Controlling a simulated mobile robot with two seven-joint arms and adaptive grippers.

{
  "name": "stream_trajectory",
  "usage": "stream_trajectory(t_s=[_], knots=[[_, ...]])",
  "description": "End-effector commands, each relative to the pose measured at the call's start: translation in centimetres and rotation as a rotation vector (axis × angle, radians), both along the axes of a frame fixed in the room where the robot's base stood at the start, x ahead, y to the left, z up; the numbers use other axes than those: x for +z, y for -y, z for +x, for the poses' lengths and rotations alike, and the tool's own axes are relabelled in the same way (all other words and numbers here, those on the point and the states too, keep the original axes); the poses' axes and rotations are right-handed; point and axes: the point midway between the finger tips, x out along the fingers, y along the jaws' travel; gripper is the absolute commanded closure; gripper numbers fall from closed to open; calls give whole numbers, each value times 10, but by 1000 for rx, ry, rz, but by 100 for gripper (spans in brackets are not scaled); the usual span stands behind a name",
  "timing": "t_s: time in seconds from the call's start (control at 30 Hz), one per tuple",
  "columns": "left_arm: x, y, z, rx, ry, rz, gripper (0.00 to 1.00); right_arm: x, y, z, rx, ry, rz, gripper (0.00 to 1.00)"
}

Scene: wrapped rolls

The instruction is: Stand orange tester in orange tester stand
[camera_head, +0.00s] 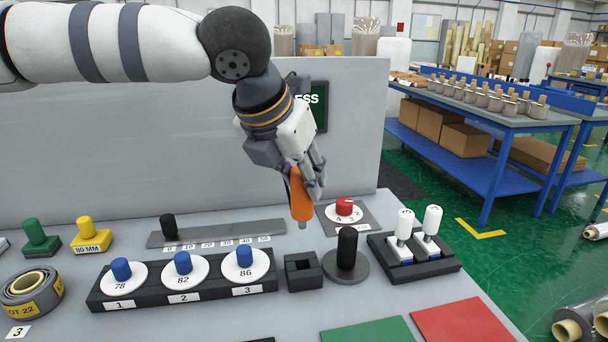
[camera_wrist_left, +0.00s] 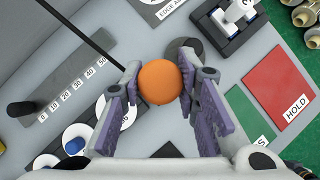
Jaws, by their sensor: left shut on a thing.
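The orange tester (camera_head: 300,195) is an orange cylinder with a narrow grey tip at its lower end. My left gripper (camera_head: 307,180) is shut on it and holds it nearly upright, tip down, above the table. In the left wrist view, the round orange end of the tester (camera_wrist_left: 159,82) shows between the two fingers (camera_wrist_left: 158,90). A small black square block with an open top (camera_head: 303,271), which looks like the tester stand, sits on the table below the tester. It appears empty, and the tester is apart from it. My right gripper is out of view.
A black rack with numbered white discs (camera_head: 182,285) stands left of the block. A black cylinder on a round base (camera_head: 346,255) stands close on its right. A red-knobbed dial (camera_head: 344,208) and a holder with white-handled tools (camera_head: 415,255) are farther right.

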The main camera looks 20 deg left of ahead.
Motion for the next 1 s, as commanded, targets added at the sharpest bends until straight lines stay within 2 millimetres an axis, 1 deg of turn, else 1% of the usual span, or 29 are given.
stream_trajectory(t_s=[0.1,0.17,0.5,0.6,0.8,1.0], knots=[[0,0,0,1,2,1,100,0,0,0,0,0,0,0],[-3,0,0,1,1,-1,100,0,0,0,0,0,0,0],[-42,0,0,1,0,0,100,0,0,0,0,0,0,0],[-50,0,0,1,1,0,100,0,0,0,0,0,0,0],[-57,0,0,0,2,0,100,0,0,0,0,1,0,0],[-57,0,0,0,2,0,100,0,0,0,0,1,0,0]])
